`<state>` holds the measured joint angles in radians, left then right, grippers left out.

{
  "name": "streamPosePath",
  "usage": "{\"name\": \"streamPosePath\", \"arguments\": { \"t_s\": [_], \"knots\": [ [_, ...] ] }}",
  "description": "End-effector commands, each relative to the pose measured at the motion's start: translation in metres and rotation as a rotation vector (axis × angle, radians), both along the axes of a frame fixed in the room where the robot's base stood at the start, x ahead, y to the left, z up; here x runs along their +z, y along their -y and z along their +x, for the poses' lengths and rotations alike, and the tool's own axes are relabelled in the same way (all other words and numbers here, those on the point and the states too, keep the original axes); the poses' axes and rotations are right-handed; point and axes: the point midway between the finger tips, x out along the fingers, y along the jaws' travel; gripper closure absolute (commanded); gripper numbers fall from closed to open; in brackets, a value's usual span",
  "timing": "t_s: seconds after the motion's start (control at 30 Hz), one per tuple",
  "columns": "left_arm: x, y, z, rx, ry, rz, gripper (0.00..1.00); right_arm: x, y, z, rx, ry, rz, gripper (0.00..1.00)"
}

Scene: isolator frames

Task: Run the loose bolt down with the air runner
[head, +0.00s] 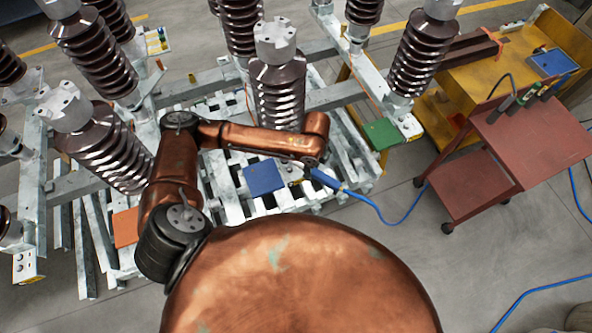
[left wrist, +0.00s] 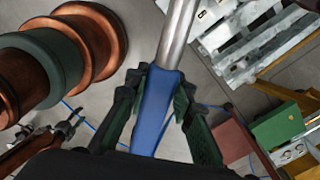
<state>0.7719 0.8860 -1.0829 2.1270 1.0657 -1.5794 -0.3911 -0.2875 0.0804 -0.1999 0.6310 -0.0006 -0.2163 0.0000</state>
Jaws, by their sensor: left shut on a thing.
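My left gripper (head: 312,166) is over the near right part of the steel frame (head: 228,205). In the left wrist view my left gripper (left wrist: 158,92) is shut around the blue handle of the air runner (left wrist: 155,112), and its bright metal barrel (left wrist: 178,35) points away. In the head view the blue end of the air runner (head: 323,178) shows below the gripper, with a blue hose (head: 393,222) trailing right. I cannot make out the loose bolt. A copper arm part with a dark end (left wrist: 62,130) shows at lower left in the left wrist view, too unclear to judge as my right gripper.
Tall brown ribbed insulators (head: 277,90) stand on the frame around my left arm. Blue (head: 263,178), green (head: 382,134) and orange (head: 125,227) plates sit on it. A red trolley (head: 540,150) and yellow bench (head: 490,80) are at right.

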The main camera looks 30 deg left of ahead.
Motion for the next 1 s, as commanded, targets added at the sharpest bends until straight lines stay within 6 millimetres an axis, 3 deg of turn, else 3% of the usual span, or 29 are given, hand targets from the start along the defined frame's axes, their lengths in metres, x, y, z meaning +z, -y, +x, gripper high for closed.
{"name": "streamPosePath", "arguments": {
  "t_s": [0.2,0.43,0.67,1.0],
  "knots": [
    [-0.019,-0.028,-0.003,-0.294,0.001,0.001,1.0,0.006,0.001,-0.01,-0.002,-0.015,-0.002,0.6],
    [-0.033,-0.047,-0.007,-0.512,0.003,0.001,1.0,0.009,0.002,-0.029,-0.008,-0.038,-0.002,0.6],
    [-0.041,-0.053,-0.008,-0.588,0.004,0.0,1.0,0.007,0.001,-0.025,-0.007,-0.033,-0.003,0.6],
    [-0.061,-0.053,-0.009,-0.589,0.003,0.0,1.0,-0.019,0.001,-0.018,-0.004,-0.026,-0.001,0.6]
  ]
}}
